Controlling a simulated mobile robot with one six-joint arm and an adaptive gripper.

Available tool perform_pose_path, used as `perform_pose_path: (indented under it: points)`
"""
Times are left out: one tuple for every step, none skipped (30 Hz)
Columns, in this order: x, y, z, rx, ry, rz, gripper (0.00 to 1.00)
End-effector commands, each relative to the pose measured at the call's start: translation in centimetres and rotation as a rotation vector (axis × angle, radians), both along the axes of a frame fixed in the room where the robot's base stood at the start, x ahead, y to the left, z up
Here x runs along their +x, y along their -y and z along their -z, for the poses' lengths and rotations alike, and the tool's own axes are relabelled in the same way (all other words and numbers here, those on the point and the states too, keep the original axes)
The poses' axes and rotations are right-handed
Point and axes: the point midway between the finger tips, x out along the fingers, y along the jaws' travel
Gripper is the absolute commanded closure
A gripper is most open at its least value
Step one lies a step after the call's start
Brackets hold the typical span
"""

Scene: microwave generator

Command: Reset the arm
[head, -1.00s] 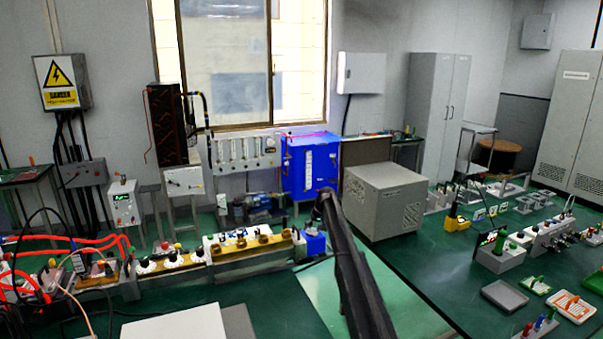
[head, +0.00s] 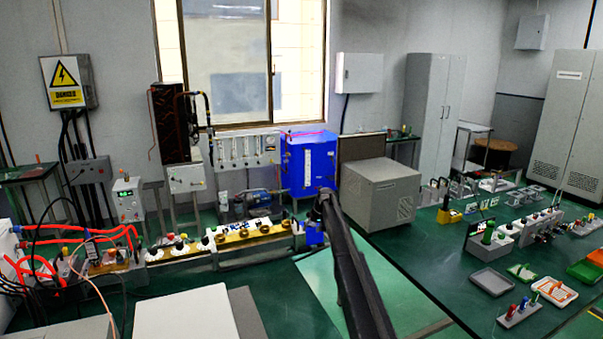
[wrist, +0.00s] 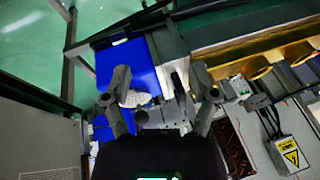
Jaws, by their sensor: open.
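My arm (head: 355,275) reaches forward from the bottom of the head view and ends near the right end of the left bench. My gripper (wrist: 160,92) is open in the wrist view, with its two fingers spread apart. I see nothing held between them. A blue surface (wrist: 133,62) with a pale patch lies beyond the left finger. In the head view a small blue object (head: 314,236) shows beside the arm's far end. The fingers are too dark and small to make out there.
The left bench carries a long row of brass waveguide parts (head: 245,231). A blue cabinet (head: 310,165) and a grey box (head: 382,193) stand behind the arm. The right green bench (head: 430,265) holds several small instruments and trays. Green floor (head: 390,280) lies between the benches.

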Motion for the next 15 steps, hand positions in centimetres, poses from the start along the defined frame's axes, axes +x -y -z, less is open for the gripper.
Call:
perform_pose_path:
  points:
    - [-0.2, -0.1, 0.0, 0.0, -0.001, 0.0, 0.25]
    - [-0.7, 0.0, 0.0, -0.002, -0.002, 0.001, 0.25]
    - [-1.2, 0.1, 0.0, -0.004, -0.004, 0.002, 0.25]
    - [-1.6, 0.2, 0.0, -0.005, -0.005, 0.003, 0.25]
    - [-1.9, 0.2, 0.1, -0.006, -0.007, 0.003, 0.25]
    - [-2.3, 0.3, 0.1, -0.008, -0.008, 0.005, 0.25]
    - [-2.6, 0.4, 0.1, -0.009, -0.009, 0.005, 0.25]
    - [-2.9, 0.4, 0.1, -0.011, -0.01, 0.006, 0.25]
    - [-3.6, 0.6, 0.1, -0.013, -0.012, 0.008, 0.25]
    - [-4.1, 0.7, 0.1, -0.015, -0.014, 0.01, 0.25]
    - [-4.5, 0.8, 0.2, -0.017, -0.016, 0.011, 0.25]
    - [-5.1, 0.9, 0.2, -0.02, -0.018, 0.013, 0.25]
    - [-5.5, 1.0, 0.2, -0.023, -0.02, 0.014, 0.25]
    - [-6.2, 1.2, 0.2, -0.025, -0.022, 0.016, 0.25]
    - [-7.1, 1.4, 0.2, -0.029, -0.026, 0.019, 0.25]
